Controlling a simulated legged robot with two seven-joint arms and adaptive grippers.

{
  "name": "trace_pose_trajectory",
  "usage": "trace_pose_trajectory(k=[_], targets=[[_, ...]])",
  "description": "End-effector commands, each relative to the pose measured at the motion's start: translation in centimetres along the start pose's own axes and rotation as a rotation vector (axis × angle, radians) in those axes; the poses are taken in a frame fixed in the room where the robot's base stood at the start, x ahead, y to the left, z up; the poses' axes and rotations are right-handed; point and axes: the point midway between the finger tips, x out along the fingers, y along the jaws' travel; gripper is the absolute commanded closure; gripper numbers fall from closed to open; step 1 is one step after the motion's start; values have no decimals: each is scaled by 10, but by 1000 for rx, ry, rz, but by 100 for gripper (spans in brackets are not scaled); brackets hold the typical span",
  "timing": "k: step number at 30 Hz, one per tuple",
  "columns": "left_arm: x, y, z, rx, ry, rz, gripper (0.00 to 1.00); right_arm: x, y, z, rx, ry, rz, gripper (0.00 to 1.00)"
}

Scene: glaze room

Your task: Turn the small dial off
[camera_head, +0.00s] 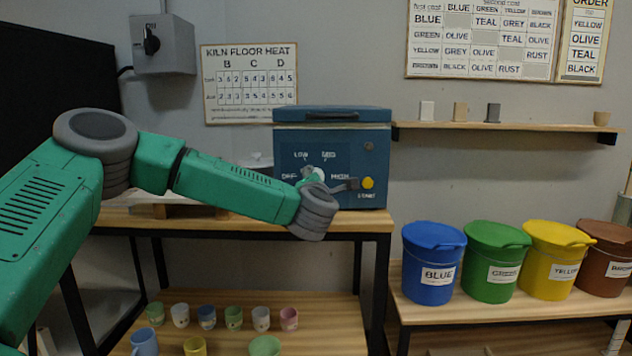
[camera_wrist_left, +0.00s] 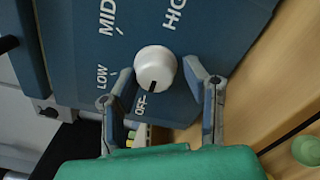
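The small white dial (camera_wrist_left: 155,68) is on the front of a blue kiln box (camera_head: 290,150), with OFF, LOW, MID and HIGH printed around it. Its black mark points down in the left wrist view, close to the OFF label. The dial also shows partly in the head view (camera_head: 319,173), behind my arm. My left gripper (camera_wrist_left: 158,72) is open, with one finger on each side of the dial and a slight gap seeming to show at each. Whether either fingertip touches it is hard to tell. My right gripper is out of view.
A yellow START button (camera_head: 368,183) is right of the dial, near my gripper. A grey wall box (camera_head: 163,45) with a black rotary switch hangs upper left. Several small cups stand on the lower shelf (camera_head: 330,310). Lidded buckets (camera_head: 428,280) stand at right.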

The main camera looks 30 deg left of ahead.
Motion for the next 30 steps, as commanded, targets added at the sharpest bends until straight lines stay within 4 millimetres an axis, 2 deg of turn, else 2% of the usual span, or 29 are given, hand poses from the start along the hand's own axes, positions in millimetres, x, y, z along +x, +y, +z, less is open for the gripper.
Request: trace_pose_trajectory(k=[9, 13, 17, 24, 30], targets=[[-1, 3, 2, 0, -4, 5, 48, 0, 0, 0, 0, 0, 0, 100], [-9, 3, 3, 0, -5, 6, 48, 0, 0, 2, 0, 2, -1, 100], [-30, 3, 2, 0, -7, 4, 48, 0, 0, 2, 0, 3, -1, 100], [-82, 0, 0, 0, -5, 1, 48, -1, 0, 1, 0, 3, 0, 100], [-110, 0, -1, -1, -4, 1, 48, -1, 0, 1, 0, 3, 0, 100]])
